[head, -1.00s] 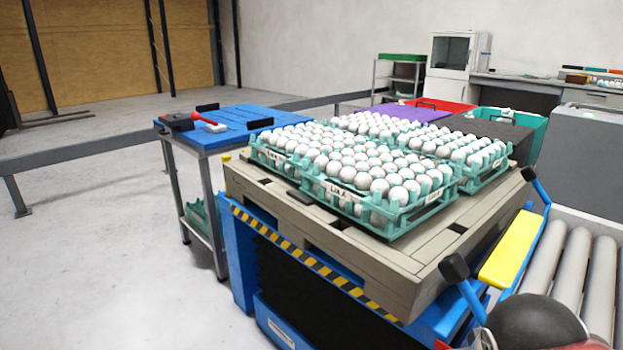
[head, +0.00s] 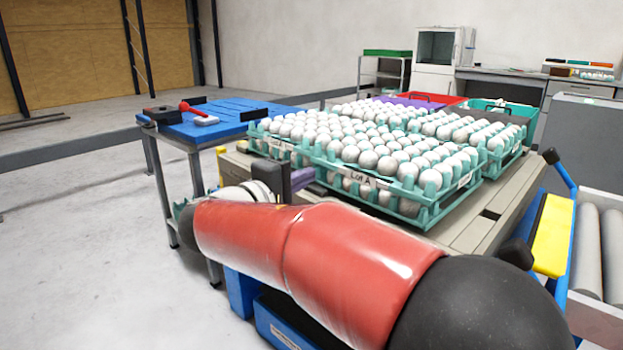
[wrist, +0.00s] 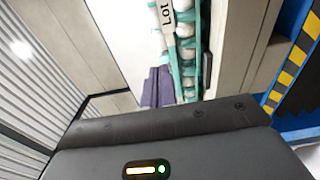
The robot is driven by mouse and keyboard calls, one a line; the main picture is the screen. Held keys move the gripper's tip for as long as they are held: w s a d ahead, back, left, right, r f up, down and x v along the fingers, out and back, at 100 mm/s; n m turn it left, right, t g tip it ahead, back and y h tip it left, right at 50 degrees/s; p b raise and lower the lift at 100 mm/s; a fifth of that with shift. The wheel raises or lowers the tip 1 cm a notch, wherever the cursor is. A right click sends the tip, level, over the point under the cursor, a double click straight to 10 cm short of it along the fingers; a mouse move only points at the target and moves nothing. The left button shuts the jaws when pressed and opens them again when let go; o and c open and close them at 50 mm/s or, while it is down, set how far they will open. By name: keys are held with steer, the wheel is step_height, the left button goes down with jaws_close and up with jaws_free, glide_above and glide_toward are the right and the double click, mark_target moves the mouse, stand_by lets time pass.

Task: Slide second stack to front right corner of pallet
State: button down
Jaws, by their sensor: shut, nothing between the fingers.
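Teal egg trays full of white eggs stand close together on the grey-brown pallet (head: 470,235). The near tray stack (head: 425,205) has a "Lot A" label on its front side. Another stack (head: 275,148) stands to its left and more stand behind. My gripper (head: 303,178) is shut and empty, its purple fingertips beside the near stack's left front corner. In the wrist view the fingertips (wrist: 160,88) are together, next to the labelled tray side (wrist: 180,45). I cannot tell whether they touch it. My red arm hides the pallet's front left part.
The pallet rests on a blue lift with a striped edge (wrist: 288,78). A blue table (head: 225,122) with a red-handled tool (head: 188,108) stands at the left. A roller conveyor (head: 587,250) is at the right. Bare pallet planks show right of the near stack.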

mark_target(366, 165)
steer(key=p+x, duration=0.1)
steer(key=x, duration=0.6)
steer(key=shift+w+d, duration=0.35)
steer(key=shift+d, duration=1.15)
steer(key=shift+w+d, duration=0.15)
steer(key=shift+d, duration=0.45)
steer(key=shift+d+f, duration=0.1)
steer(key=shift+d+f+b, duration=0.1)
steer(key=shift+d+b, duration=0.25)
steer(key=shift+b, duration=0.05)
steer(key=shift+w+d+b, duration=0.25)
steer(key=shift+d+b, duration=0.6)
steer(key=shift+d, duration=0.7)
steer(key=shift+w, duration=0.1)
steer(key=shift+a, duration=0.15)
